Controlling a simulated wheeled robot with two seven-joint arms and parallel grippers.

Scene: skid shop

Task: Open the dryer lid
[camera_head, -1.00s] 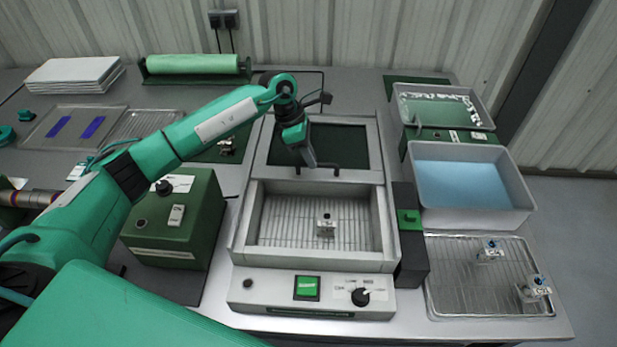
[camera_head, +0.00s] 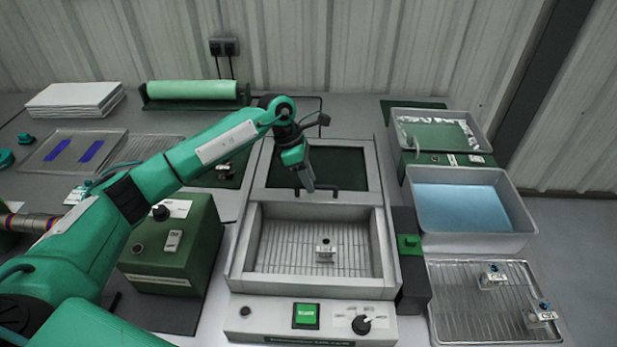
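The dryer (camera_head: 236,260) stands in the middle of the bench, a pale metal box with an open-topped chamber. A small metal part (camera_head: 325,252) sits on the ribbed floor inside. The dryer lid (camera_head: 372,158), a pale frame with a dark green panel, lies back behind the chamber, leaving it uncovered. A dark bar handle (camera_head: 337,188) runs along its near edge. My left gripper (camera_head: 308,187) points down at the left part of this handle. Its fingers overlap the handle in the view; I cannot tell whether they grip it. My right gripper is not in view.
A green control box (camera_head: 170,250) stands left of the dryer. To the right are a black block with a green switch (camera_head: 408,245), a blue-filled tub (camera_head: 468,205) and a wire rack (camera_head: 465,320) with two small parts. My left arm crosses above the bench's left side.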

